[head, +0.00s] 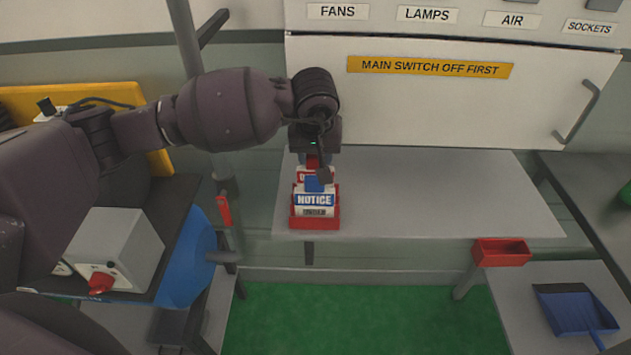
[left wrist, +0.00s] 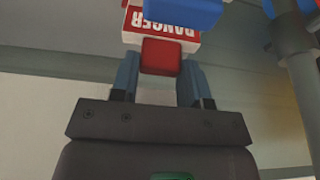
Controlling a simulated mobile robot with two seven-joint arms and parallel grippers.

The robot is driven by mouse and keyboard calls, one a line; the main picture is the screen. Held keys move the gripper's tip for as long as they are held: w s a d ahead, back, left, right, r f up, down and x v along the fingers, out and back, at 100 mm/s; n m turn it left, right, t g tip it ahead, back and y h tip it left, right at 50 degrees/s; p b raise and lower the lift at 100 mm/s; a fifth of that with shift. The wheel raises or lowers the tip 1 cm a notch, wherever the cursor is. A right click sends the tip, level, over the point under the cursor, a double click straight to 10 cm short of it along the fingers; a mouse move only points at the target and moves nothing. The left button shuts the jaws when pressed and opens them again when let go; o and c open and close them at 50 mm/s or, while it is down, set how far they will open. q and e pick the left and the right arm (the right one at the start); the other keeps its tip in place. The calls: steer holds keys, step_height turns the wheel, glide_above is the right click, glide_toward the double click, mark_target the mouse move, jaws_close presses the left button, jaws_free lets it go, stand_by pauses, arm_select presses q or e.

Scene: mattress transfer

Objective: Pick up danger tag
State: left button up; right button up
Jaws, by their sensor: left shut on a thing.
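The danger tag (head: 301,177) is white with a red band and is mostly hidden behind my left gripper (head: 318,172) in the head view. In the left wrist view the danger tag (left wrist: 160,38) shows its lettering upside down, with a red block below it between the fingers. My left gripper (left wrist: 160,68) is shut on the danger tag. A white notice tag (head: 315,201) with a blue band stands just in front, in a red holder (head: 315,223) on the grey shelf. Whether the danger tag still touches the holder cannot be told. My right gripper is not in view.
The grey shelf (head: 430,205) is clear right of the holder. A white panel (head: 440,105) rises behind it. A red bin (head: 501,251) and a blue dustpan (head: 575,309) are at lower right. A white box with a red knob (head: 115,248) stands left.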

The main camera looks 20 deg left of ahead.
arm_select(q)
steer(key=shift+c, duration=0.8)
steer(key=shift+r, duration=0.1)
